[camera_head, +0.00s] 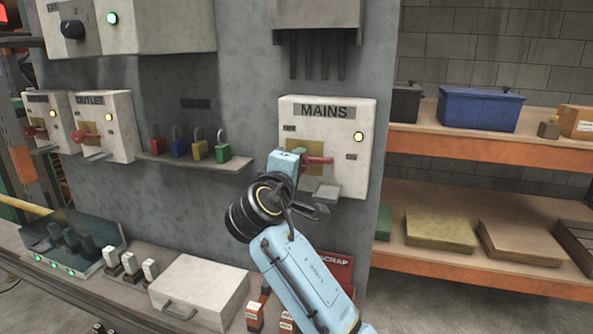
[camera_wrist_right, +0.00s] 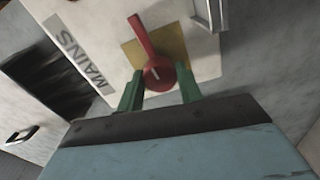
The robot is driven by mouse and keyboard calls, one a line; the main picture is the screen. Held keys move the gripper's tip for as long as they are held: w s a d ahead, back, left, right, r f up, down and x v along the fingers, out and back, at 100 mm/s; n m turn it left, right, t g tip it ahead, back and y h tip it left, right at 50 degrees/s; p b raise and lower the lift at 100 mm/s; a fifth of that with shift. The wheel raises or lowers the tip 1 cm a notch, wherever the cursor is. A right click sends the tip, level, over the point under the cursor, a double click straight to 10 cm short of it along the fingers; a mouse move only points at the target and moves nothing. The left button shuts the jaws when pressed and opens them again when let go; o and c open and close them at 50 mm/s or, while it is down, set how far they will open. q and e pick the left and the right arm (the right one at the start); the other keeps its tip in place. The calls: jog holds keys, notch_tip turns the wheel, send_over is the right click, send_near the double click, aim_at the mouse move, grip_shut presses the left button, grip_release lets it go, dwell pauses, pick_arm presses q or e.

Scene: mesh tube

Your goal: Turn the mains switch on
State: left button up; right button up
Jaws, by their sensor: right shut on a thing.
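The mains switch box (camera_head: 366,112) is a white panel labelled MAINS, fixed to the grey cabinet, with a lit pale yellow lamp (camera_head: 358,137). Its red handle (camera_head: 319,160) lies roughly level and points right, toward the small label at the panel's right side. My right gripper (camera_head: 293,163) is at the switch and partly hides it. In the right wrist view, its green fingers (camera_wrist_right: 159,88) are on either side of the red handle's hub (camera_wrist_right: 155,72), over the yellowish plate, shut on the handle. My left gripper is out of view.
A row of coloured padlocks (camera_head: 200,150) sits on a small shelf left of the switch. The outlet box (camera_head: 120,100) is further left. A white case (camera_head: 200,288) lies on the ledge below. Shelving with a blue bin (camera_head: 480,108) stands at right.

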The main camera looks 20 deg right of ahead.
jog(key=shift+f+m, duration=0.1)
jog(key=shift+m, duration=0.5)
jog(key=o, duration=1)
jog(key=shift+a, duration=0.1)
jog(key=b+v, duration=0.1)
jog(key=v, duration=1.2)
jog(key=shift+s+a, duration=0.1)
jog(key=shift+s, duration=0.1)
